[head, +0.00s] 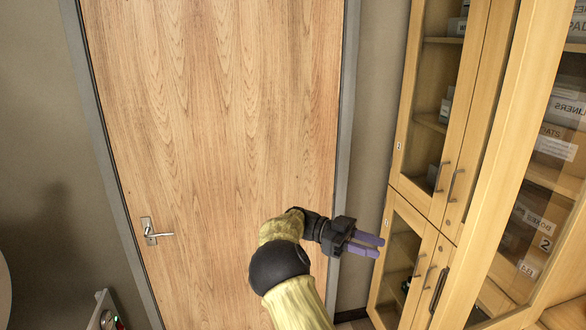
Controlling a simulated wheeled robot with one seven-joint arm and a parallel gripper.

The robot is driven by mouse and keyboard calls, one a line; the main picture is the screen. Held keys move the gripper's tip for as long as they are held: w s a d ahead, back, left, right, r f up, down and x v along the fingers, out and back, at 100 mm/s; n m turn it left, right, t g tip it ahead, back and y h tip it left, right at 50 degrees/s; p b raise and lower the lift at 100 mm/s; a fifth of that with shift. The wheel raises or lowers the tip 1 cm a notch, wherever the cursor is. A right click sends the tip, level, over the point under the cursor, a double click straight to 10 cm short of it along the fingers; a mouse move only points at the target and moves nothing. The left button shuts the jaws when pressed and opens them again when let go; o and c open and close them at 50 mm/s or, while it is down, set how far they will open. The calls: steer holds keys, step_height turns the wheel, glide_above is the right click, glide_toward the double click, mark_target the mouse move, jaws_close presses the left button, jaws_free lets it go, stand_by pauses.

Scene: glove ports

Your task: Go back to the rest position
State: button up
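My gripper (365,245) is at the lower middle right of the head view, at the end of my yellow-sleeved arm. Its two purple fingers point right, with a narrow gap showing between them. No object shows between the fingers. In the picture the gripper lies over the wall strip between the door (215,120) and the wooden cabinet (410,190). I cannot tell how far it is from the cabinet.
The wooden door is closed, with a metal lever handle (157,233) at its left. The glass-fronted cabinet on the right holds several labelled boxes. A grey device (106,312) with a green light stands at the bottom left.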

steer(key=w+d+r+n+t+h, duration=0.25)
steer(key=w+d+n+t, duration=0.55)
steer(key=d+t, duration=0.55)
steer(key=s+a+f+n+t+y+b, duration=0.1)
steer(key=s+a+f+n+t+y, duration=0.25)
steer(key=a+n+y, duration=0.35)
steer(key=s+a+f+n+t+y+b, duration=0.1)
steer(key=s+a+f+n+t+y, duration=0.2)
steer(key=a+f+n+y, duration=0.4)
steer(key=s+a+f+n+g+y, duration=0.1)
steer(key=s+a+f+g, duration=0.1)
steer(key=s, duration=0.9)
steer(key=s+a+f+n+g+y, duration=0.2)
steer(key=s+a+f+g, duration=0.1)
steer(key=s, duration=0.8)
steer(key=shift+s+a+n+g, duration=0.3)
steer(key=shift+a+g, duration=0.55)
steer(key=shift+g, duration=0.05)
